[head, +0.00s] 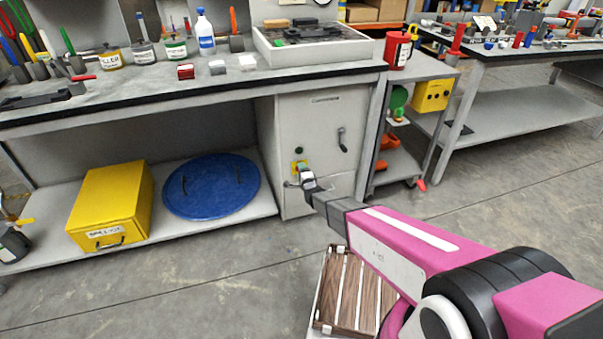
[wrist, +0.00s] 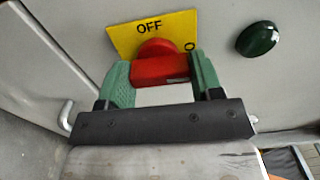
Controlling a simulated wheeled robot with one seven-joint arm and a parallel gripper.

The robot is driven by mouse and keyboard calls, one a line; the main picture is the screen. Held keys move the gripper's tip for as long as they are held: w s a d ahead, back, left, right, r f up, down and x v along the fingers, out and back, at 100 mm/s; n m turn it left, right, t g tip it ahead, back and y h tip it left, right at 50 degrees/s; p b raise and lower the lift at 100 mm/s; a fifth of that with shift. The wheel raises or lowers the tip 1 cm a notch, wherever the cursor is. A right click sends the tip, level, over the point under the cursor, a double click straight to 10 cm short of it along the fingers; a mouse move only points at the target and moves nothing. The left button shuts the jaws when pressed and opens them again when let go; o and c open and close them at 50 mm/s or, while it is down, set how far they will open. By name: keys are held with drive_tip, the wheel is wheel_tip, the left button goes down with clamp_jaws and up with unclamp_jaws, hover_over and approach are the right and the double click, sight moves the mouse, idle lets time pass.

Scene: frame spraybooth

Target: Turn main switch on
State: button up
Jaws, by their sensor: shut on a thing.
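The main switch is a red rotary knob (wrist: 160,68) on a yellow plate (wrist: 125,38) marked "OFF" and, at its right, "0". In the wrist view the knob's grip bar lies about level between the green fingers of my gripper (wrist: 161,80), which are shut on it from both sides. In the head view the yellow plate (head: 297,167) shows on the front of the grey cabinet (head: 312,117), with my gripper (head: 301,178) at it. The knob is hidden there by my gripper.
A dark green round button or lamp (wrist: 258,39) sits right of the plate. A cabinet handle (head: 342,140) is up to the right. A blue lid (head: 212,185) and yellow box (head: 112,203) lie on the low shelf. A slatted wooden crate (head: 345,290) stands on the floor.

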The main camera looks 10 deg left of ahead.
drive_tip(key=o, duration=0.9)
drive_tip(key=v, duration=1.1)
drive_tip(key=shift+w, duration=0.1)
